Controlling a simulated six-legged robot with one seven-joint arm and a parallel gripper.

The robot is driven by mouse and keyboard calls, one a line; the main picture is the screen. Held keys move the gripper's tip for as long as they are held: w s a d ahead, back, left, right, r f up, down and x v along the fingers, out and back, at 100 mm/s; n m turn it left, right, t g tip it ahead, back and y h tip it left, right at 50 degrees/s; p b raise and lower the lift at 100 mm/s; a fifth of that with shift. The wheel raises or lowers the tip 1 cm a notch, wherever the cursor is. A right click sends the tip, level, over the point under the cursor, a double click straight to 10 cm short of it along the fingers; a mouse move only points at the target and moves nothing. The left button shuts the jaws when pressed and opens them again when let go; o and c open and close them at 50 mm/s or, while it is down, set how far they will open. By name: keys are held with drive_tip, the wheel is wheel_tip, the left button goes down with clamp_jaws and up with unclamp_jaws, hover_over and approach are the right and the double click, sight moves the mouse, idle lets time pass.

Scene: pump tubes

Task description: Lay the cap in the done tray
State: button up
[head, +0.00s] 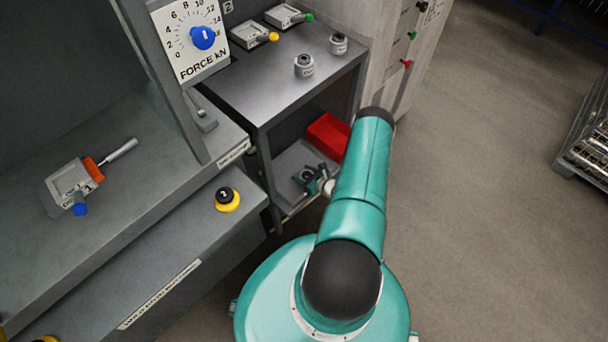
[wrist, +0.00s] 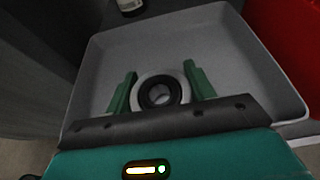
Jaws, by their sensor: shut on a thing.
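The cap (wrist: 160,78) is a pale round ring with a dark centre, held between the green fingers of my gripper (wrist: 161,88) in the wrist view. A wide grey tray (wrist: 240,62) with raised walls lies below and around it. In the head view my gripper (head: 318,181) reaches into the lower shelf, over the grey tray (head: 288,158), and the cap (head: 306,175) shows small at its fingers. I cannot tell whether the cap touches the tray floor. No label on this tray is readable.
A red bin (head: 328,136) stands beside the tray. The shelf top (head: 272,85) above carries two small round parts (head: 304,66) (head: 338,45) and two fixtures with coloured handles. A force dial panel (head: 190,42) stands left. Open floor (head: 480,200) lies right.

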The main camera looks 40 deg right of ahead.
drive_tip(key=shift+f, duration=0.2)
drive_tip(key=o, duration=1.3)
drive_tip(key=shift+f, duration=0.1)
drive_tip(key=shift+s+r, duration=0.15)
drive_tip(key=shift+r, duration=0.05)
drive_tip(key=v, duration=1.1)
drive_tip(key=shift+s+r, duration=0.2)
drive_tip(key=shift+s, duration=0.1)
